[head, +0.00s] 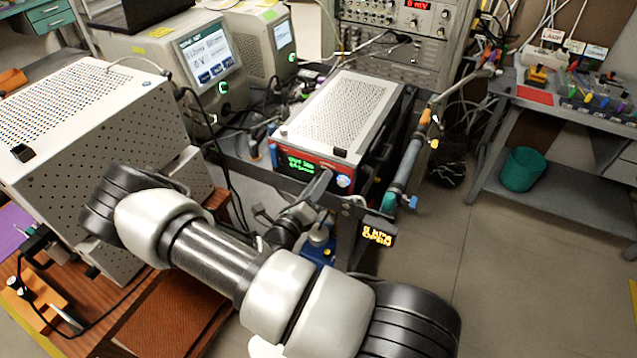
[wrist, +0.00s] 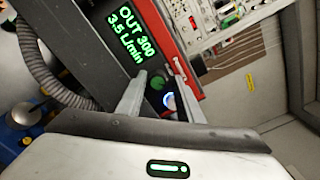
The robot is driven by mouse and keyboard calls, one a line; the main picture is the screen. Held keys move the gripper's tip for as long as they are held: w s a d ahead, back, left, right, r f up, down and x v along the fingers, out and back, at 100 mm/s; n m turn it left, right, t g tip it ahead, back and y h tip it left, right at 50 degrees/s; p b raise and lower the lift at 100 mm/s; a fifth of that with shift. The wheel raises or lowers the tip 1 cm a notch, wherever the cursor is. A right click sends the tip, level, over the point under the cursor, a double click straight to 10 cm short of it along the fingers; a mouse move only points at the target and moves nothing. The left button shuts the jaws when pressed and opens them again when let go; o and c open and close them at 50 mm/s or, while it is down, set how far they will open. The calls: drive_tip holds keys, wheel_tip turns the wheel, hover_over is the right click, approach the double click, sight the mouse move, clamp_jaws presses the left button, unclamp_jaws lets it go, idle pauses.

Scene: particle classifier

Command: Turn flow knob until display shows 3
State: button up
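The particle classifier with the red front panel (head: 314,170) stands on the cart in the middle of the head view. Its green display (head: 300,165) is hard to read there; in the wrist view the display (wrist: 131,38) reads "OUT 300" and "3.5 L/min". A pale knob with a blue glow (head: 343,181) is on the panel's right; in the wrist view the knob (wrist: 170,101) shows beside a round green part (wrist: 157,82). My gripper (wrist: 158,70) is open, its fingers spread on either side of these in the picture. I cannot tell whether a finger touches the knob.
A small orange display (head: 378,234) hangs on the cart frame below the panel. A pipe with a blue valve handle (head: 412,202) runs along the cart's right side. A perforated metal box (head: 90,140) stands at left.

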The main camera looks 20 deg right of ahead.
drive_tip(key=shift+w+a+f, duration=0.1)
drive_tip(key=shift+a+f, duration=0.05)
drive_tip(key=shift+f, duration=0.1)
